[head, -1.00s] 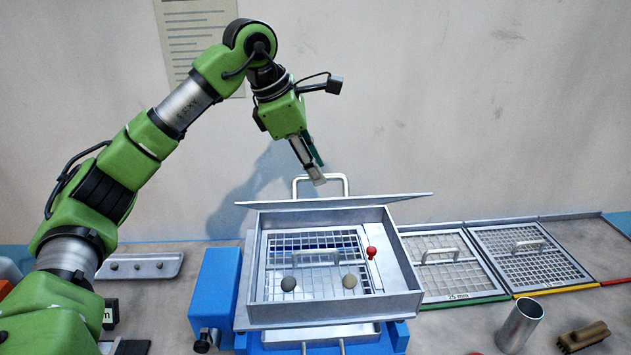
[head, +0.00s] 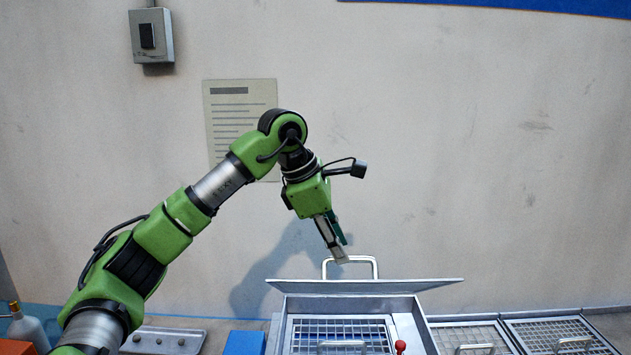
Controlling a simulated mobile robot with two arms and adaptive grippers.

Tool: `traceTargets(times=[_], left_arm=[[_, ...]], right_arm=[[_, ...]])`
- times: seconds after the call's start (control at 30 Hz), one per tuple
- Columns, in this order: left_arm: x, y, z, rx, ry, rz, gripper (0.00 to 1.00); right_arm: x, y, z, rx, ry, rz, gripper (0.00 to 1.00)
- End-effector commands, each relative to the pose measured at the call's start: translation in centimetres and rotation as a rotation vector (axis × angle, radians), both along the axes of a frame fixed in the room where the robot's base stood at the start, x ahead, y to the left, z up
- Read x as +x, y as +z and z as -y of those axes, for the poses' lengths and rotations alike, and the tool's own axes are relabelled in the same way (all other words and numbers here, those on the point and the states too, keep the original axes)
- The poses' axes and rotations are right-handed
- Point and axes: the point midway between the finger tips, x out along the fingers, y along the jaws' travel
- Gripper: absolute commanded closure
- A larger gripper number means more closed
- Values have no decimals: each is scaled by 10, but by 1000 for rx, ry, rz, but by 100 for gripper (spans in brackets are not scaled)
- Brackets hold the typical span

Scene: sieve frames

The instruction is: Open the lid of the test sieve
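The test sieve is a grey metal box (head: 427,335) at the bottom of the head view, with a wire mesh inside and its front cut off by the picture edge. Its lid (head: 365,286) is raised at the back and shows nearly edge-on as a thin plate, leaving the box open. The lid's loop handle (head: 374,268) stands up behind the lid's upper edge. My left gripper (head: 341,252) points down with its fingertips at the handle's left part. I cannot tell whether it touches the handle or how far the fingers are apart. My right gripper is not in view.
Framed mesh screens (head: 555,333) with handles lie to the right of the sieve. A red knob (head: 400,346) shows inside the box. A metal plate (head: 165,340) and a pale bottle (head: 28,327) are at lower left. The wall behind has a notice (head: 238,125) and switch box (head: 152,36).

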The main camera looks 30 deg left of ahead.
Motion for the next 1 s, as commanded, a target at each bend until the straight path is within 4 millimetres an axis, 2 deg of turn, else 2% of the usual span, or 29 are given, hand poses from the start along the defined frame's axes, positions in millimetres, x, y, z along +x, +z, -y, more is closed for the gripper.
traceTargets(times=[0.03, 0.6, 1.0], left_arm=[[1, 7, -3, -1, 3, 0, 74], [7, 39, -24, -1, 2, 0, 74], [11, 60, -39, -1, 1, 0, 74]], right_arm=[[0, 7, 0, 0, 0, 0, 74], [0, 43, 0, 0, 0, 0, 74], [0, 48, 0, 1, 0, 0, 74]])
